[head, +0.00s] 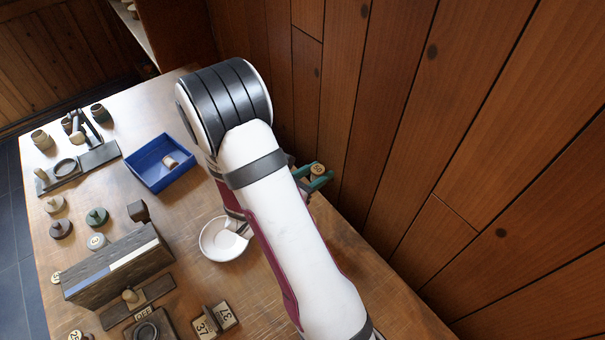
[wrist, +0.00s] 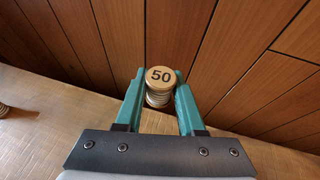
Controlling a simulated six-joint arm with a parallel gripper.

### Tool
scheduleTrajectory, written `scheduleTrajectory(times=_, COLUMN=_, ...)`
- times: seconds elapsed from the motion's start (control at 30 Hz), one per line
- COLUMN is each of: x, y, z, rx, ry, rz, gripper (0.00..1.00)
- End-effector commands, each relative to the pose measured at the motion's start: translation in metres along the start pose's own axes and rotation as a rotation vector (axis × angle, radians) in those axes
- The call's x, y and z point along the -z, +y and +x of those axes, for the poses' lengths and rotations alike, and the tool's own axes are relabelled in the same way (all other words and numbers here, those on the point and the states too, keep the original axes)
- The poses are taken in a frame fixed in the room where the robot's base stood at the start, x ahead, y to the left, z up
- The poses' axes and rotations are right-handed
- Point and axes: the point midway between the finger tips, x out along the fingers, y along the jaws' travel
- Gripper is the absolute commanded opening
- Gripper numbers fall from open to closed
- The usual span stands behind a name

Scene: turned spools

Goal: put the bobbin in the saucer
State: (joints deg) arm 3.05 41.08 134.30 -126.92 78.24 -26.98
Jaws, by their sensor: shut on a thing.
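My gripper (wrist: 160,84) has green fingers shut on a bobbin (wrist: 159,78), a wooden-topped spool marked 50 with pale ridged sides. In the head view the bobbin (head: 317,169) and my gripper (head: 315,178) show beyond my arm, near the wooden wall. The white saucer (head: 207,246) is on the table left of my arm. Part of its right side is hidden by my arm, and a pale piece shows at its right edge; I cannot tell what it is. The bobbin is apart from the saucer, to its upper right.
A blue tray (head: 152,178) holding a small spool stands left of my arm. A dark block (head: 118,262) and several spools stand farther left. Numbered tiles (head: 214,320) lie at the front. The wooden wall (wrist: 113,40) is close beyond the held bobbin.

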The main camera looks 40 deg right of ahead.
Motion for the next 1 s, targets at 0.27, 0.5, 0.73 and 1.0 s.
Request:
scheduleTrajectory(times=0.27, x=0.0, y=0.001, z=0.0, rx=-0.001, ry=0.0, rz=0.0, gripper=0.0)
scheduleTrajectory(times=0.5, x=0.008, y=0.049, z=-0.041, rx=-0.004, ry=0.0, rz=0.003, gripper=0.0)
scheduleTrajectory(times=0.73, x=0.05, y=0.098, z=-0.136, rx=0.018, ry=0.003, rz=0.009, gripper=0.0)
scheduleTrajectory(times=1.0, x=0.085, y=0.104, z=-0.198, rx=0.038, ry=0.002, rz=0.014, gripper=0.0)
